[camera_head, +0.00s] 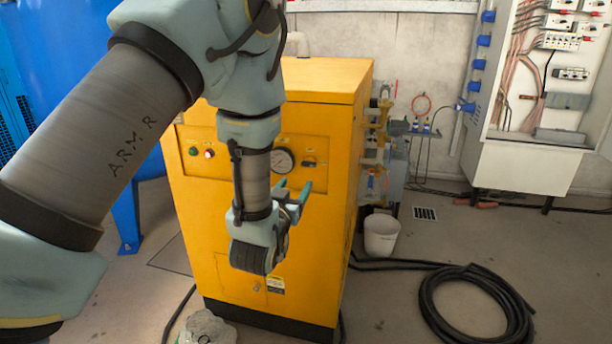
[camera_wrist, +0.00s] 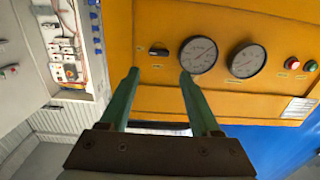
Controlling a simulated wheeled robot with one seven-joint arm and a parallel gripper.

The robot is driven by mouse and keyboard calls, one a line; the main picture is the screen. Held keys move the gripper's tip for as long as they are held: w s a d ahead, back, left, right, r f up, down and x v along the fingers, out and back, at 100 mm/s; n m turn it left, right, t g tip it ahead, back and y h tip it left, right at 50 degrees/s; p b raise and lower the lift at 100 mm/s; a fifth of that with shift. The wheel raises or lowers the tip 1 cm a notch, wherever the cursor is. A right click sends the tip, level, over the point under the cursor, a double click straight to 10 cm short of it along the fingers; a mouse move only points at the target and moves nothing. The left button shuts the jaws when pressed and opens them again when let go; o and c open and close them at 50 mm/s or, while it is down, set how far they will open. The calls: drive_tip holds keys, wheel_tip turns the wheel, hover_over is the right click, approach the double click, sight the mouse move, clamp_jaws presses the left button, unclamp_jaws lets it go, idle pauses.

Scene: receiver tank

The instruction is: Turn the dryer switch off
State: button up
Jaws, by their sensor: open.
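The dryer is a yellow cabinet (camera_head: 340,110) in the middle of the head view. Its switch (camera_head: 309,163) is a small dark knob right of the gauge (camera_head: 284,160). In the wrist view the switch (camera_wrist: 158,52) is a black handle lying sideways, left of two round gauges. My gripper (camera_head: 293,188) is in front of the panel, a little below the switch in the head view, with its green fingers pointing at the cabinet. In the wrist view my gripper (camera_wrist: 160,75) is open and empty, and the switch shows between and beyond the fingertips. No contact is visible.
Red and green buttons (camera_wrist: 300,64) sit at the panel's other end. A white bucket (camera_head: 381,235) and a coiled black hose (camera_head: 475,305) are on the floor at right. An open electrical cabinet (camera_head: 545,80) hangs on the wall. A blue tank (camera_head: 60,50) is at left.

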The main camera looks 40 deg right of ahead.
sight(308, 166)
drive_tip(key=p+x, duration=0.2)
drive_tip(key=x, duration=0.8)
drive_tip(key=shift+d+r, duration=0.1)
drive_tip(key=shift+d, duration=0.25)
clamp_jaws()
